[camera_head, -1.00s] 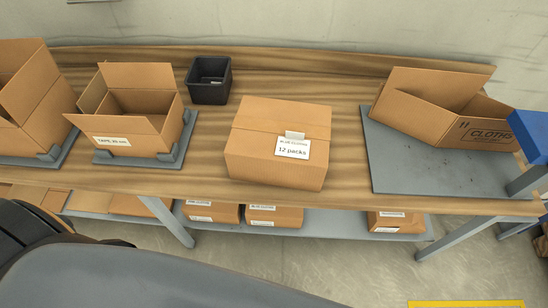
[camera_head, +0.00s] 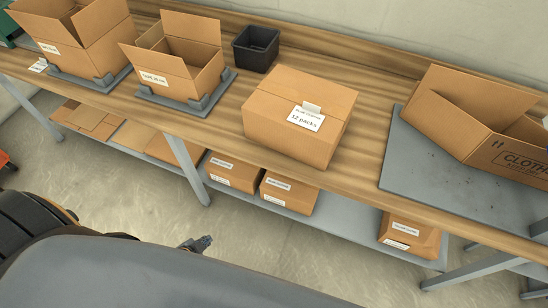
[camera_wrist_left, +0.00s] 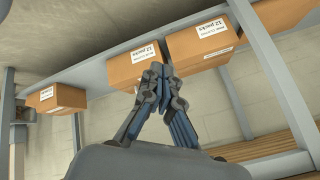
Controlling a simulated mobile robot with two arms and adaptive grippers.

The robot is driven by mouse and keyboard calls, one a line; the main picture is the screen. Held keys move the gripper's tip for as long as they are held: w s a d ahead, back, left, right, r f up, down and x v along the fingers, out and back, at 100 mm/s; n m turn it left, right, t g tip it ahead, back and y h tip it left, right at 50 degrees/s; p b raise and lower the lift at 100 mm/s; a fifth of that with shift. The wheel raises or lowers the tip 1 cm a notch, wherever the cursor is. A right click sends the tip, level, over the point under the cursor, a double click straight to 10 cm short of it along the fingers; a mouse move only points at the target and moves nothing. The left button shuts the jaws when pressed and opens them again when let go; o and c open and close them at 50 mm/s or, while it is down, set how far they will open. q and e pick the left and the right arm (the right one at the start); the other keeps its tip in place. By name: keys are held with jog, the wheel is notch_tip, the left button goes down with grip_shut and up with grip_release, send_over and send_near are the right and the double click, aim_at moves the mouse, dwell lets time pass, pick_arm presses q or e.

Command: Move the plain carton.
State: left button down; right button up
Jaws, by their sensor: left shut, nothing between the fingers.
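Several cartons are in view, and I cannot tell for sure which one is the plain carton. A closed brown carton (camera_head: 298,115) with a white "12 packs" label stands mid-bench. An open carton (camera_head: 180,65) with a small label sits in a grey holder left of it, and a larger open carton (camera_head: 85,42) stands farther left. An open carton printed CLOTHS (camera_head: 470,125) lies tilted at the right. My left gripper (camera_head: 205,243) is low in front of the bench, away from the bench-top cartons. In the left wrist view the left gripper (camera_wrist_left: 160,80) is shut and empty. The right gripper is not seen.
A black bin (camera_head: 256,48) stands behind the cartons. A grey plate (camera_head: 410,165) lies under the CLOTHS carton. The lower shelf (camera_head: 335,220) holds several closed labelled cartons, such as one carton (camera_head: 288,193); bench legs (camera_head: 190,172) stand in front. Bare bench top surrounds the closed carton.

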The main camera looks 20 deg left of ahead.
aim_at(288, 147)
pick_arm(q)
jog(key=w+r+m+t+h+b, duration=0.3)
jog(key=w+r+m+t, duration=0.3)
jog(key=w+r, duration=0.65)
jog(key=d+r+m+g+h+b, duration=0.1)
jog(key=d+r+m+h+b, duration=0.1)
jog(key=d+r+m+h, duration=0.6)
jog(key=d+r+m+g+h+b, duration=0.1)
jog(key=d+r+m+h, duration=0.1)
jog(key=r+m, duration=0.65)
jog(key=w+d+r+n, duration=0.1)
jog(key=w+d, duration=0.1)
jog(key=w+d+r+n+p, duration=0.1)
jog(key=w+d, duration=0.1)
jog(key=w+d+r+n, duration=0.1)
jog(key=w+d, duration=0.1)
jog(key=shift+w+d+p, duration=0.3)
jog(key=shift+w+d, duration=0.05)
jog(key=shift+w, duration=0.05)
jog(key=w, duration=0.3)
jog(key=shift+w+d+f, duration=0.1)
jog(key=shift+d, duration=0.1)
jog(key=shift+w, duration=0.45)
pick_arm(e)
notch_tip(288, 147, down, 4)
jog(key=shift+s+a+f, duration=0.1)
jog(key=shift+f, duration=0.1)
